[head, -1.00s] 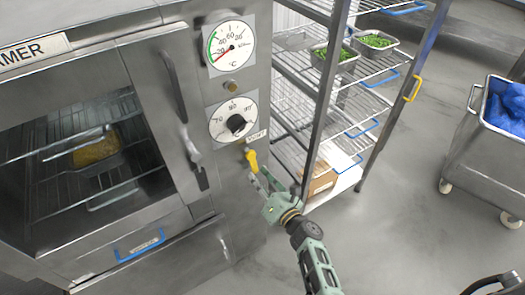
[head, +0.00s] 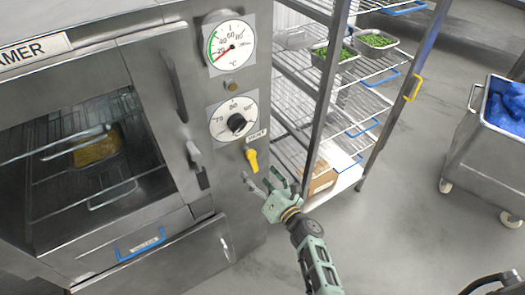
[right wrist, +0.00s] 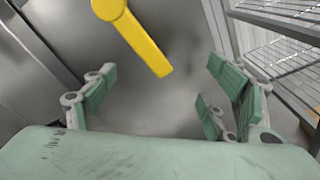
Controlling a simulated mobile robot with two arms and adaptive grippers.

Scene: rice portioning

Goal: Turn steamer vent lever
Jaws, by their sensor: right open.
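The yellow vent lever (head: 252,159) is on the steamer's front panel, beneath a small VENT label and the lower dial. It points down and slightly right in the head view. In the right wrist view the lever (right wrist: 135,38) slants down to the right from its round pivot at the top. My right gripper (head: 262,178) is open and empty, just below the lever. In the right wrist view its fingers (right wrist: 158,90) are spread wide, with the lever's tip above the gap between them and apparently not touched.
The steamer (head: 228,185) has a temperature gauge (head: 231,46) and a dial (head: 234,121) above the lever. A wire rack (head: 325,95) stands close on the right, holding pans of green food. A cart (head: 480,150) with blue contents stands farther right, with clear floor between.

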